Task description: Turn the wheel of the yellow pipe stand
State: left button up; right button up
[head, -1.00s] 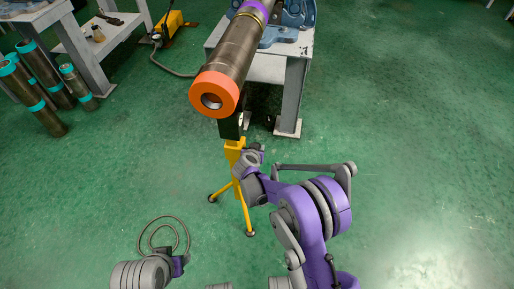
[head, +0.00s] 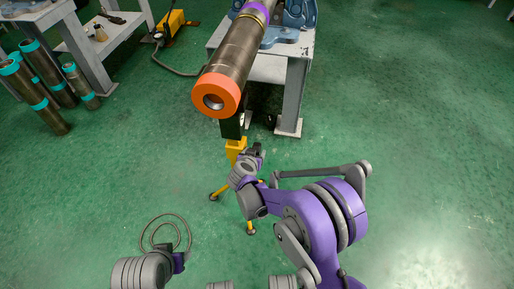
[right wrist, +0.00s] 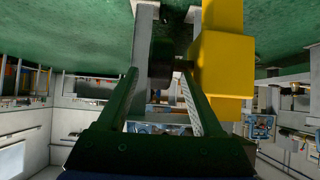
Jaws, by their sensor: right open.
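The yellow pipe stand (head: 236,146) stands on tripod legs on the green floor, under the orange-capped end of a long pipe (head: 216,93). My right gripper (head: 258,149) is just right of the stand's yellow body in the head view, covering part of it. In the right wrist view, the right gripper (right wrist: 161,76) is open, its two fingers apart. The stand's yellow body (right wrist: 222,62) is close beside the right finger there. A dark part, possibly the wheel, shows between the fingertips; I cannot clearly make out the wheel.
A grey table (head: 288,94) with a blue vise (head: 283,35) holds the pipe's far part. Several pipes with teal bands (head: 45,85) stand at left beside a shelf. A looped cable (head: 163,230) is at lower left. The floor at right is clear.

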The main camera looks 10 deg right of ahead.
jog(key=shift+v, duration=1.7)
jog(key=shift+f, duration=0.1)
jog(key=s+a+f+t+h+p, duration=0.1)
jog(key=s+f+t+h+p, duration=0.1)
jog(key=s+f+t+p, duration=0.35)
jog(key=shift+t, duration=0.65)
jog(key=x, duration=0.3)
jog(key=b+x, duration=0.1)
jog(key=x, duration=0.3)
jog(key=r+b+x, duration=0.1)
jog(key=x, duration=0.3)
jog(key=shift+w+a+r, duration=0.1)
jog(key=shift+w+a, duration=0.05)
jog(key=shift+w, duration=0.15)
grip_shut()
